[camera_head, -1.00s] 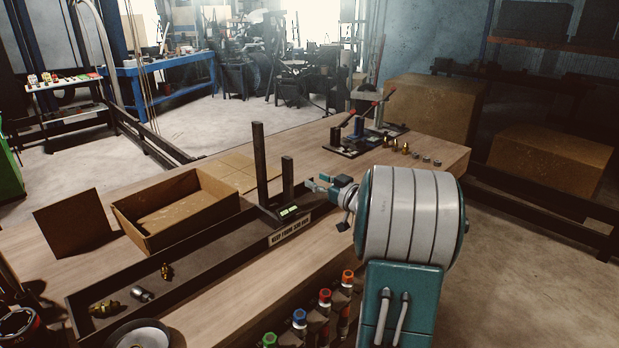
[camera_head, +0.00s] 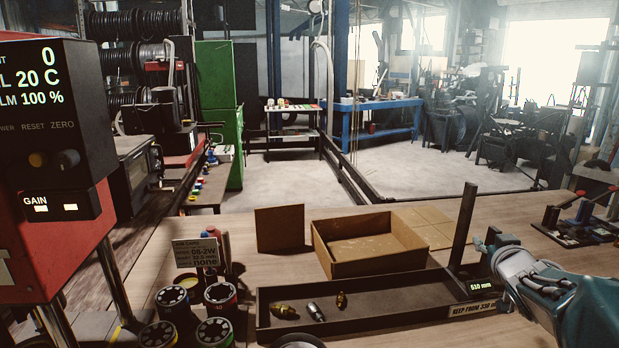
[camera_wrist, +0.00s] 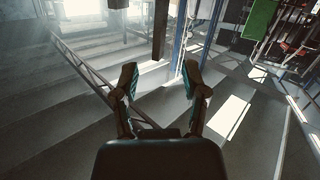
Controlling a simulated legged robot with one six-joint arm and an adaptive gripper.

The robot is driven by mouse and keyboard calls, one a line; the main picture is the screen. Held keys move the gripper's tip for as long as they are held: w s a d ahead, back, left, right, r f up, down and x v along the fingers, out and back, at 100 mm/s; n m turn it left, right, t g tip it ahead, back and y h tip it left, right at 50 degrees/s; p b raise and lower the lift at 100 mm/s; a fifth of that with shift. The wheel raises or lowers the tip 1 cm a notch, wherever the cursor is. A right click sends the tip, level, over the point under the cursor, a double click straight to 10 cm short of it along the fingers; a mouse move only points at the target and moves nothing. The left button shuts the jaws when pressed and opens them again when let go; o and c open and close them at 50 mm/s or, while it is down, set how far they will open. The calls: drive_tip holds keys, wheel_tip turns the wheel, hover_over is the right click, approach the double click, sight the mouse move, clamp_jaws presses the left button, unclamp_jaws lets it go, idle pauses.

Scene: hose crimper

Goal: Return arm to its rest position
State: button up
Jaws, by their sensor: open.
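My gripper (camera_wrist: 160,78) is open and empty in the wrist view, its two fingers apart with only distant floor and frames behind them. In the head view my teal and grey arm fills the lower right corner, with its end beside the dark upright post (camera_head: 463,225) of the bench tray. Whether it touches the post I cannot tell. The long dark tray (camera_head: 385,322) holds brass fittings (camera_head: 283,310) and a silver fitting (camera_head: 315,311) at its left part.
An open cardboard box (camera_head: 325,258) stands behind the tray, with a brown panel (camera_head: 280,229) left of it. A red machine with a display (camera_head: 40,225) stands close at left. Several round dies (camera_head: 220,298) sit near it. A lever tool (camera_head: 580,220) is at far right.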

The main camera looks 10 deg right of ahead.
drive_tip(key=s+a+f+n+g+y, duration=0.1)
drive_tip(key=s+a+f+g, duration=0.3)
drive_tip(key=s+a, duration=0.8)
drive_tip(key=s+a+f+n+g+y, duration=0.1)
drive_tip(key=s+a+f+g+y, duration=0.3)
drive_tip(key=s+a, duration=0.8)
drive_tip(key=a+g, duration=0.1)
drive_tip(key=a, duration=0.3)
drive_tip(key=shift+s+f+g, duration=0.25)
drive_tip(key=shift+g, duration=0.05)
